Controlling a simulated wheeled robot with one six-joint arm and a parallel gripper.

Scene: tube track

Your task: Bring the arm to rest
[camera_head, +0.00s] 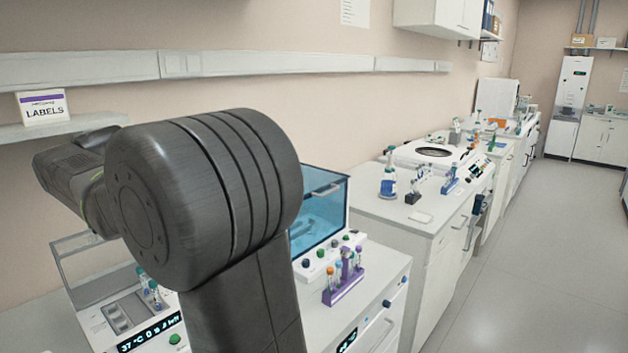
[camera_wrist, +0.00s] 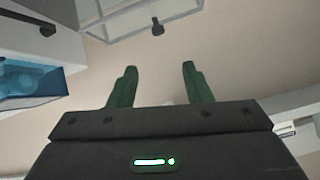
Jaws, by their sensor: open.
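My arm fills the left and middle of the head view, raised and bent in front of the bench. Its gripper does not show there. In the wrist view my gripper (camera_wrist: 158,85) has two green fingers standing well apart with nothing between them. Beyond the fingers is a plain beige wall (camera_wrist: 160,70), out of contact with them.
A purple rack of capped tubes (camera_head: 344,278) stands on the near bench beside a blue see-through box (camera_head: 322,208). A heater block with a lit display (camera_head: 150,334) is at the lower left. A labels box (camera_head: 43,107) sits on a shelf. The floor (camera_head: 540,270) at right is clear.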

